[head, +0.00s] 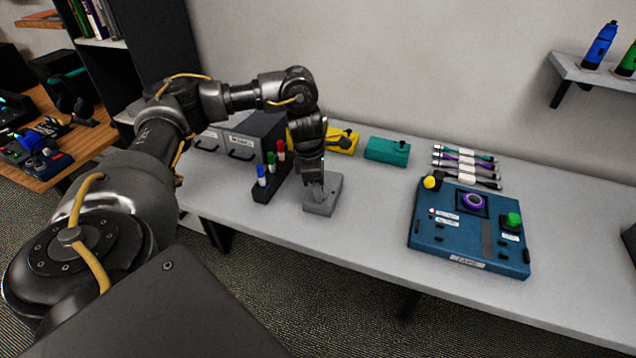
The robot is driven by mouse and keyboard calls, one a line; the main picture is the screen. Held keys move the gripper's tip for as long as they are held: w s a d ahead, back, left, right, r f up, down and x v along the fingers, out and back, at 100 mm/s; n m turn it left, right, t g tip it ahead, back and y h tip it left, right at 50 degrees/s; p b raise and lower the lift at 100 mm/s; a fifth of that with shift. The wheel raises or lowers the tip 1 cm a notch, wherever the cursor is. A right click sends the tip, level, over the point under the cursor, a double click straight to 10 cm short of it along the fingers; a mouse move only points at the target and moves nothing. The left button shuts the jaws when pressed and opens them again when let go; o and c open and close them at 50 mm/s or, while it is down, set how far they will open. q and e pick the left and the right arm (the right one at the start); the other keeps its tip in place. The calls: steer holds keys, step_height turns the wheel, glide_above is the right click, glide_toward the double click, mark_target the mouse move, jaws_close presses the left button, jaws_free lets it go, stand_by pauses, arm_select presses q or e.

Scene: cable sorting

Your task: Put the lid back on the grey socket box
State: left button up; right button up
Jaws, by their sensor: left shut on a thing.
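The grey socket box (322,207) stands on the table left of the middle. My left gripper (316,187) points down over it, its fingers shut at the top of the box. The lid is grey like the box and mostly hidden by the fingers. I cannot tell whether it sits flat on the box or a little above it. My right gripper is out of view.
A marker holder (267,188) stands close left of the grey box, with a grey drawer unit (241,135) behind. A yellow box (343,143) and a teal box (387,151) stand at the back. Cables (466,168) and a blue panel (470,228) lie right. The table front is clear.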

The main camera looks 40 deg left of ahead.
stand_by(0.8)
arm_select(q)
steer(key=o, duration=1.5)
steer(key=shift+r+p, duration=3.55)
steer(key=shift+p, duration=0.3)
jaws_close()
